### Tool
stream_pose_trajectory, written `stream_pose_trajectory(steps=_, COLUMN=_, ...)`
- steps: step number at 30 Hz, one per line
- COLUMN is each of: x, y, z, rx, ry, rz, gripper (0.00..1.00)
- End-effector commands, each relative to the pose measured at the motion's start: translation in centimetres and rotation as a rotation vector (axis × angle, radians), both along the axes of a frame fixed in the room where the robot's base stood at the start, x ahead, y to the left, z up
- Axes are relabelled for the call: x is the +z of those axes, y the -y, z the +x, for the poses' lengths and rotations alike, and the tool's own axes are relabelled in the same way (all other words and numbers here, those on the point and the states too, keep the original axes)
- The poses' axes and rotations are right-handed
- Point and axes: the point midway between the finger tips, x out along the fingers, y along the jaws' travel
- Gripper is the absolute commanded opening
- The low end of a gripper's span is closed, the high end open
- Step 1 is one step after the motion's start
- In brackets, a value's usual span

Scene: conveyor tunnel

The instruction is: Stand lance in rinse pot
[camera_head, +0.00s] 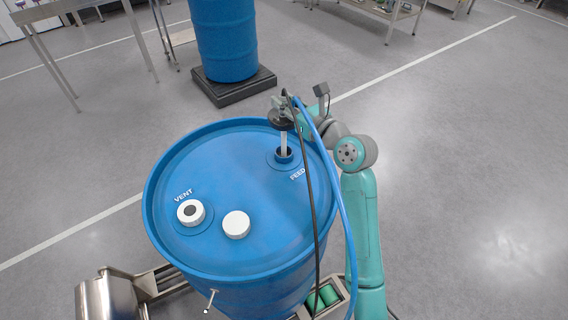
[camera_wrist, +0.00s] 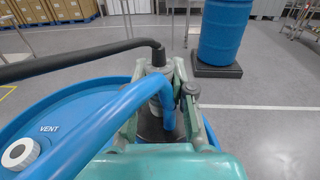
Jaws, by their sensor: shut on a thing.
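The lance (camera_head: 284,145) is a pale upright tube with a dark collar at its top. Its lower end is inside the FEED opening (camera_head: 284,159) of the blue drum (camera_head: 225,170), so its tip is hidden. My gripper (camera_head: 283,113) is shut on the lance's head, above the drum lid. In the wrist view the fingers (camera_wrist: 163,100) flank the grey lance head (camera_wrist: 157,84), with a black hose and a blue hose running from it. A steel cylindrical vessel (camera_head: 108,299) is partly in view at the lower left; I cannot tell whether it is the rinse pot.
A white ring marks the VENT opening (camera_head: 191,212), and a white cap (camera_head: 237,224) lies on the lid. The hoses (camera_head: 335,170) hang along my arm. Another blue drum (camera_head: 222,40) stands on a black pallet behind. Open floor lies to the right.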

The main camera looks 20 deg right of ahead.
Motion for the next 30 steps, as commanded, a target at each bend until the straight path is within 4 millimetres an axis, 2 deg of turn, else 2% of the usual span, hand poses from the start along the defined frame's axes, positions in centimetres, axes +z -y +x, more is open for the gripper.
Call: stream_pose_trajectory(steps=30, x=8.8, y=0.0, z=0.0, rx=0.0, ry=0.004, rz=-0.002, gripper=0.0)
